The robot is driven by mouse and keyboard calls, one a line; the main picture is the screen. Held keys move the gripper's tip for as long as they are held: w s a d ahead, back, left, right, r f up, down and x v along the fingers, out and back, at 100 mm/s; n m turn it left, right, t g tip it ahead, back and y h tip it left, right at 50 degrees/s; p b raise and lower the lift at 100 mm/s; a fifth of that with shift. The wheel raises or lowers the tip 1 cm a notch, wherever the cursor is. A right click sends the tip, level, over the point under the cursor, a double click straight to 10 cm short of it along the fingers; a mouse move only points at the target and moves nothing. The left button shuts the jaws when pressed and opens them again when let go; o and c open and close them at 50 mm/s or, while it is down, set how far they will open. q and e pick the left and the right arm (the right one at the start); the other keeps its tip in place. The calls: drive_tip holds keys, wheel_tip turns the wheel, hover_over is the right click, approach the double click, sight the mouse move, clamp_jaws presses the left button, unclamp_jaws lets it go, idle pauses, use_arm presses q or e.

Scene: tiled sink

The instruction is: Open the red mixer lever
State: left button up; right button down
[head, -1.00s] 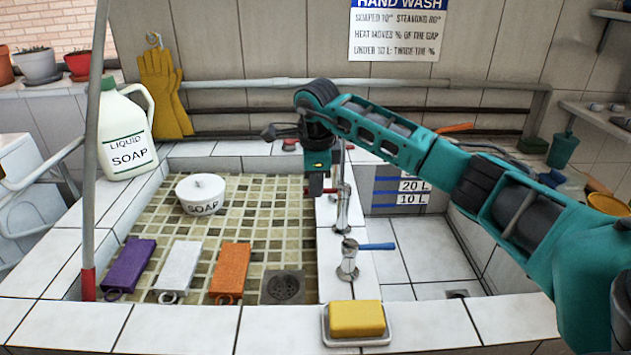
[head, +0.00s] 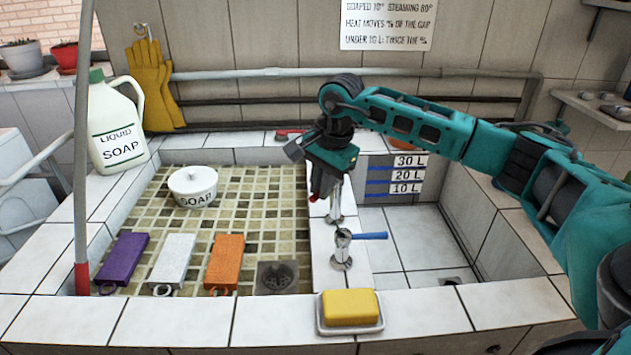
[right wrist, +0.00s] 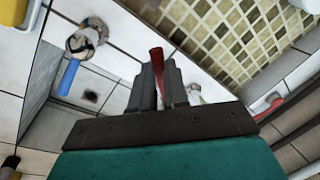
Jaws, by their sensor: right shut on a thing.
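My right gripper (head: 322,192) is over the dividing wall between the two basins, pointing down. It is shut on the red lever (right wrist: 157,62), which shows between its fingertips in the right wrist view. In the head view only a small red bit of this lever (head: 313,198) shows beside the fingers. The lever's chrome mixer body (head: 335,208) is partly hidden behind the gripper. A second chrome mixer (head: 341,250) with a blue lever (head: 370,236) stands nearer on the same wall. That blue lever also shows in the right wrist view (right wrist: 68,77). My left gripper is not in view.
The left basin holds a white soap pot (head: 192,188) and purple (head: 122,258), white (head: 174,258) and orange (head: 225,260) blocks. A yellow sponge (head: 350,306) lies in a dish on the front ledge. The right basin is clear, with level marks (head: 396,174) at its back.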

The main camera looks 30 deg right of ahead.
sight(337, 186)
drive_tip(key=shift+s+d+n+y+b, duration=0.15)
drive_tip(key=shift+s+d+n, duration=0.2)
drive_tip(key=shift+n, duration=0.6)
drive_tip(key=shift+s+d+n+y+b, duration=0.15)
drive_tip(key=shift+s+d+n+y, duration=0.2)
drive_tip(key=shift+n, duration=0.65)
drive_tip(key=shift+s+d+n+b, duration=0.2)
drive_tip(key=shift+s+n, duration=0.25)
drive_tip(key=shift+n, duration=0.5)
drive_tip(key=c, duration=1.1)
unclamp_jaws()
drive_tip(key=v, duration=0.6)
drive_tip(key=p+v, duration=0.1)
drive_tip(key=v, duration=0.6)
drive_tip(key=shift+w, duration=0.25)
